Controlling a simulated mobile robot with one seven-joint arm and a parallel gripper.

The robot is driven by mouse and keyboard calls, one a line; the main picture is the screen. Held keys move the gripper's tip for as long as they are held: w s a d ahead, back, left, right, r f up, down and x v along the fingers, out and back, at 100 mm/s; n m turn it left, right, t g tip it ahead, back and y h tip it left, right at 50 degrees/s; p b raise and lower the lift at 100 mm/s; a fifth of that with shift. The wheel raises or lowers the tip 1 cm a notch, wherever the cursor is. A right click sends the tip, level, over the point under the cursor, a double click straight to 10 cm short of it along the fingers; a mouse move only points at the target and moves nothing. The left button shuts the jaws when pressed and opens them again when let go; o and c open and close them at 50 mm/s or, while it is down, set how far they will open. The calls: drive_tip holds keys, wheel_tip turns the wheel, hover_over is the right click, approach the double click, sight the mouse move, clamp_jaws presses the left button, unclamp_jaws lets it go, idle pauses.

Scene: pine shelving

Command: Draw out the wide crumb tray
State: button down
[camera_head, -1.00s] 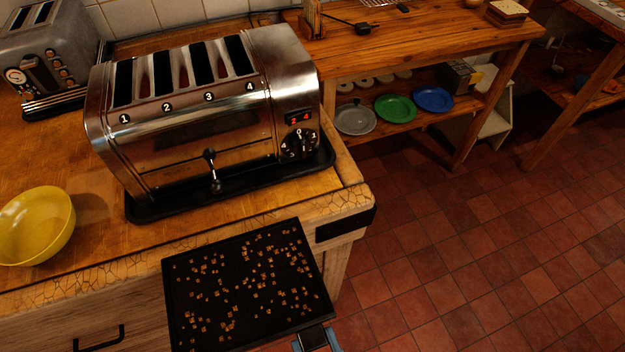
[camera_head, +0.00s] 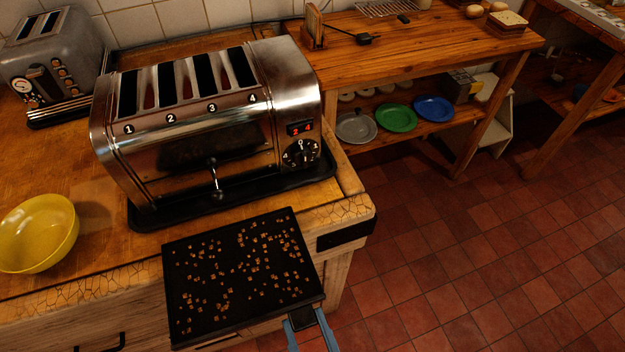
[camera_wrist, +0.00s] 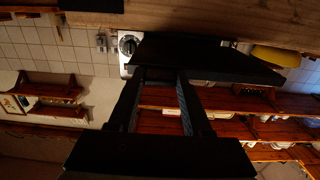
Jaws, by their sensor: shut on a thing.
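The wide crumb tray (camera_head: 240,268) is a flat black sheet scattered with small brown crumbs. In the head view it lies in front of the counter edge, clear of the toaster body. The steel toaster (camera_head: 205,115) stands on the counter on a black base, with numbered slots, a lever and a dial. My gripper (camera_head: 305,319) is at the tray's near right edge and is shut on it there. In the wrist view, the dark underside of the tray (camera_wrist: 200,60) shows beyond the fingertips of my gripper (camera_wrist: 160,74).
A yellow bowl (camera_head: 38,232) is on the counter at left, and a second toaster (camera_head: 50,62) stands behind it. A drawer handle (camera_head: 100,342) is below the counter edge. Shelving with green (camera_head: 396,117) and blue (camera_head: 433,108) plates stands at back right. The tiled floor at right is clear.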

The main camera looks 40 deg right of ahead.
sight(290, 280)
drive_tip(key=shift+x, duration=4.6)
drive_tip(key=shift+c, duration=1.3)
unclamp_jaws()
drive_tip(key=shift+s, duration=0.1)
drive_tip(key=shift+s+f, duration=0.1)
drive_tip(key=shift+s, duration=0.05)
drive_tip(key=b+v, duration=0.1)
drive_tip(key=v, duration=1.1)
drive_tip(key=shift+s+a, duration=0.1)
drive_tip(key=shift+s, duration=0.15)
